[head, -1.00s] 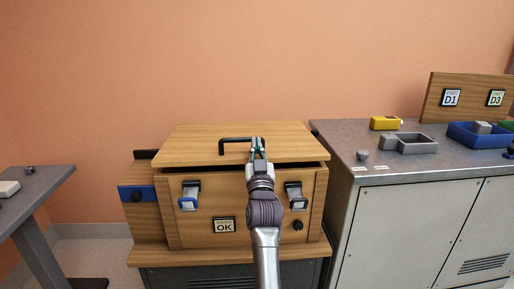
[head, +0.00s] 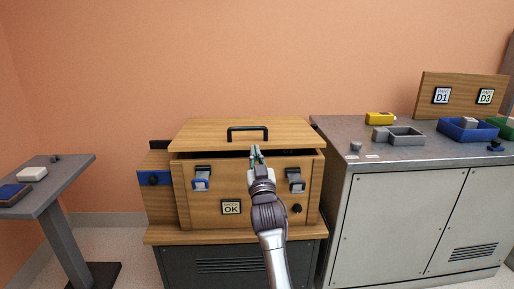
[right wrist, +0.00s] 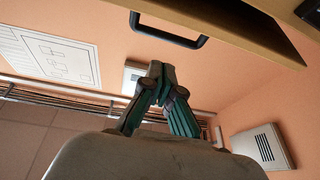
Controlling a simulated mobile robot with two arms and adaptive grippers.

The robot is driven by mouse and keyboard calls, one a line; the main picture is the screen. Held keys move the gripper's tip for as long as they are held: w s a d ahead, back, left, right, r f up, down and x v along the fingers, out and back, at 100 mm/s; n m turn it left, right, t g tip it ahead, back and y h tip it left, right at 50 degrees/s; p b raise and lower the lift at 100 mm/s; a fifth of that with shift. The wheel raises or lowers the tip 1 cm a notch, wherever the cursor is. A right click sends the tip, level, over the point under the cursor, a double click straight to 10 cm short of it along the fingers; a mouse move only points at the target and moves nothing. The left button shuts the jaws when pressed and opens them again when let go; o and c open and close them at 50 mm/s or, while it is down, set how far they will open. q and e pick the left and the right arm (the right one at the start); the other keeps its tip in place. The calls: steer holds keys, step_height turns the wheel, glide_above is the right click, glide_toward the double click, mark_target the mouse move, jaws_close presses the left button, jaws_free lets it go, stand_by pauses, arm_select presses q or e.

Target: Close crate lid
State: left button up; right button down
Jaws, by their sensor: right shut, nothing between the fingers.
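The wooden crate (head: 265,192) stands on a low cabinet. Its wooden lid (head: 210,133) lies over the top with a dark gap showing beneath its front edge, so it is not flush. A black handle (head: 248,129) sits on the lid, and it also shows in the right wrist view (right wrist: 170,35). Two latches, left (head: 202,178) and right (head: 295,179), are on the crate's front. My right gripper (head: 256,150) is shut and empty, in front of the lid's front edge and below the handle in the picture. In the right wrist view its fingertips (right wrist: 158,70) are apart from the handle. My left gripper is not in view.
A grey workbench (head: 400,165) stands close on the right, with a yellow object (head: 380,118), a grey tray (head: 405,138) and a blue bin (head: 465,135). A small grey table (head: 62,185) stands at the left. The wall is behind the crate.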

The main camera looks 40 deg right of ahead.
arm_select(q)
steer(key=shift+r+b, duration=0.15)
steer(key=shift+b, duration=0.15)
arm_select(e)
steer(key=w+d+m+g, duration=0.1)
steer(key=w+d+g, duration=0.1)
steer(key=w+d, duration=0.2)
steer(key=shift+w+f+h, duration=0.2)
steer(key=shift+w+h, duration=0.1)
steer(key=shift+w, duration=0.7)
